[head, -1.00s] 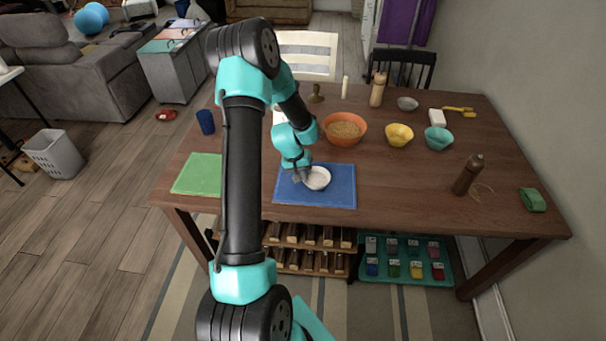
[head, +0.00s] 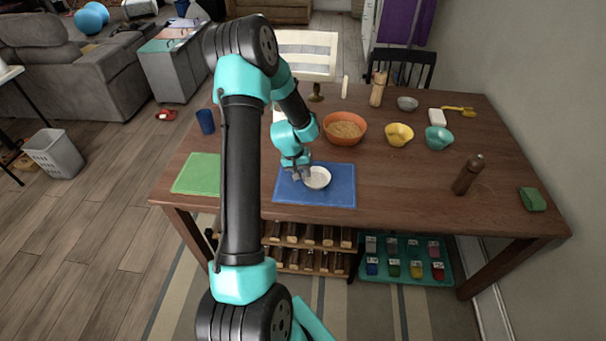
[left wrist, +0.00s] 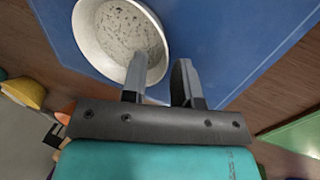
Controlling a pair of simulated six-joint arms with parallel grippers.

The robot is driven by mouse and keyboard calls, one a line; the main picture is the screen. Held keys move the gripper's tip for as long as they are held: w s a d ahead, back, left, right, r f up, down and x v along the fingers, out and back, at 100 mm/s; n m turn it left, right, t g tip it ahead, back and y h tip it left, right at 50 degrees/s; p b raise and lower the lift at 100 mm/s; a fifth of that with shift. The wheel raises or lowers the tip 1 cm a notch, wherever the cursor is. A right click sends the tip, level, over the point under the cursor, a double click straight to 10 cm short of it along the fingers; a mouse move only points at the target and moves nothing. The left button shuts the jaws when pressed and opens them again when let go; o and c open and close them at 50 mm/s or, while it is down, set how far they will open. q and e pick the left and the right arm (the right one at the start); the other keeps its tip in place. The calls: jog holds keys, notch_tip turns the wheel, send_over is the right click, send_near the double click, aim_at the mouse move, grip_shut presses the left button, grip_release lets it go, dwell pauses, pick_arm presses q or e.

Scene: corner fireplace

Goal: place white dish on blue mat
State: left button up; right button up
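The white dish (head: 318,178) rests upright on the blue mat (head: 338,197) at the front middle of the table. My left gripper (head: 302,174) is at the dish's left side. In the left wrist view, the fingers (left wrist: 161,62) are apart, with the dish's rim between them. One finger overlaps the speckled inside of the dish (left wrist: 120,38), and the other is over the blue mat (left wrist: 225,50). I cannot tell whether either finger touches the dish. My right gripper is not in view.
A green mat (head: 198,174) lies left of the blue mat. An orange bowl (head: 344,129), a yellow bowl (head: 399,135) and a teal bowl (head: 438,139) stand behind. A brown bottle (head: 467,175) stands to the right.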

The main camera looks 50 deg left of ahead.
pick_arm(q)
jog(key=v, duration=1.1)
jog(key=shift+r, duration=0.15)
